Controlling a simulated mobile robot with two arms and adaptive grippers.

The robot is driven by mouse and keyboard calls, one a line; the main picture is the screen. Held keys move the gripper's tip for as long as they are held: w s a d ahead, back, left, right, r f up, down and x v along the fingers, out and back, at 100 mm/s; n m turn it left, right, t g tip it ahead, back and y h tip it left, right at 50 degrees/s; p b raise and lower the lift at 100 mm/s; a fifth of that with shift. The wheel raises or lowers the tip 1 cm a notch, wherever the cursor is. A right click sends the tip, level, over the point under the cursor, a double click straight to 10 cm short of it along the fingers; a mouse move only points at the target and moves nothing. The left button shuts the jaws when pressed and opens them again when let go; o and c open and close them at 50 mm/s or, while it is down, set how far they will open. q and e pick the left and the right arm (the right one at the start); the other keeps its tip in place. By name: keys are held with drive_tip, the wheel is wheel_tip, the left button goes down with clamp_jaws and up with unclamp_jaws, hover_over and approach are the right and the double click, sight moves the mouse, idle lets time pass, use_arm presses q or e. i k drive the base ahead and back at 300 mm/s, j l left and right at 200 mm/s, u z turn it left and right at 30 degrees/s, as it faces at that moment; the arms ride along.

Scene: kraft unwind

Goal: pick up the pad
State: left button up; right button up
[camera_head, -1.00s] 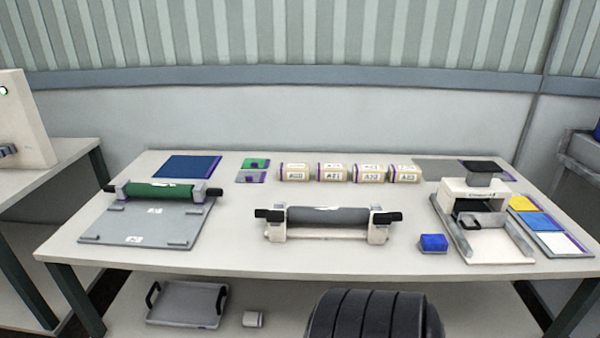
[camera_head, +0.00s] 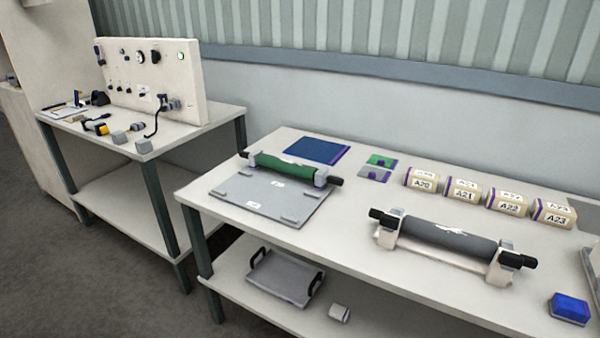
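Neither of my grippers is in view. A small blue block (camera_head: 570,308), pad-like with a pale base, sits on the main table (camera_head: 330,262) near its front edge at the lower right. A flat dark blue sheet (camera_head: 318,150) lies at the table's back left. I cannot tell which of these the task calls the pad. Small green (camera_head: 381,160) and grey (camera_head: 374,174) pieces with purple marks lie to the right of the sheet.
A green roller (camera_head: 288,170) lies across a grey plate. A grey roller (camera_head: 436,239) rests on a white stand. Several labelled rolls (camera_head: 462,189) line the back. A grey tray (camera_head: 286,277) is on the lower shelf. A side table (camera_head: 190,137) carries a panel and tools.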

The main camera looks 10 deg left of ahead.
sight(576, 310)
drive_tip(key=z, duration=1.3)
